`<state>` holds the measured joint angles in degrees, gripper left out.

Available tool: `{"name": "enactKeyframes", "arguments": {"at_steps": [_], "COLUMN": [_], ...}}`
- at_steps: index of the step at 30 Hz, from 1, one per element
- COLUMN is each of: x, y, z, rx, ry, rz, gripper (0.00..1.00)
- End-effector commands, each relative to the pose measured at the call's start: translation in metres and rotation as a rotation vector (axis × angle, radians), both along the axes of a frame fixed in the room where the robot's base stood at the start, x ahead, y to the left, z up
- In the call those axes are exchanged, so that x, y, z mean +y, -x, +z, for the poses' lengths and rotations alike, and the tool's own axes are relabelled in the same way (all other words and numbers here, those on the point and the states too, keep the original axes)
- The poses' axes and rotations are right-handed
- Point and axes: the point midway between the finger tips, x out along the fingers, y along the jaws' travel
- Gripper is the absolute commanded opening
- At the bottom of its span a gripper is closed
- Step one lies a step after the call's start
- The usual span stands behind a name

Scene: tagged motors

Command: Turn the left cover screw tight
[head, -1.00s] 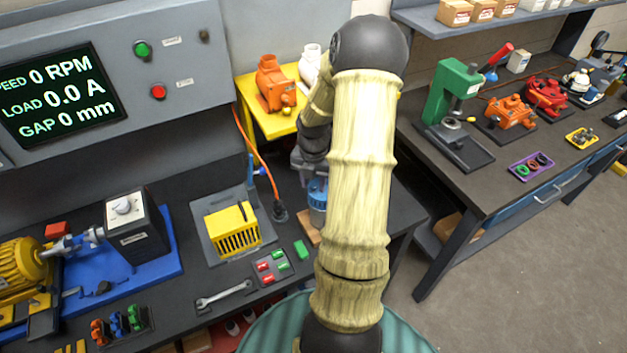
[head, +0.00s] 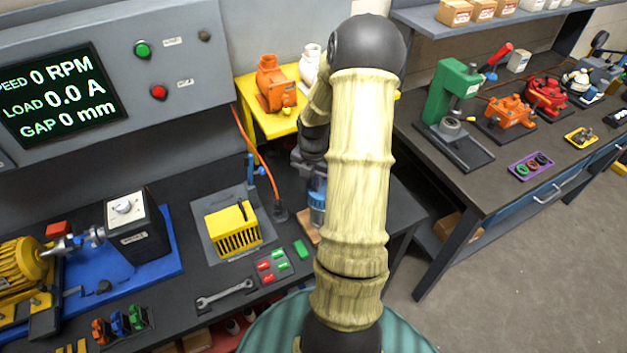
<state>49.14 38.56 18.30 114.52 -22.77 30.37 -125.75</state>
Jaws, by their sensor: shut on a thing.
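A blue motor (head: 317,208) stands on a small wooden block (head: 313,236) at the right end of the dark bench, partly hidden behind my arm. My gripper (head: 312,178) is at the top of this motor, pointing down. It is shut, seemingly on the left cover screw. The screw and the fingertips are hidden or too small to make out, so I cannot see how the screw sits.
A yellow ribbed motor housing (head: 234,230) on a grey plate, a wrench (head: 224,292) and red and green blocks (head: 273,266) lie left of the blue motor. An orange cable (head: 262,155) runs down behind. A yellow stand (head: 258,122) holds an orange motor (head: 274,84).

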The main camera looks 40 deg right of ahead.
Motion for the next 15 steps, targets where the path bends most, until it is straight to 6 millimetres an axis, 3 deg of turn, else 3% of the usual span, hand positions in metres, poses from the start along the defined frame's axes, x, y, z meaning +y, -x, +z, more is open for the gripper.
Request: {"name": "enactKeyframes", "arguments": {"at_steps": [15], "x": [-0.0001], "y": [-0.0011], "z": [0.0012], "rx": [-0.003], "ry": [0.002], "rz": [-0.451], "gripper": [0.00]}}
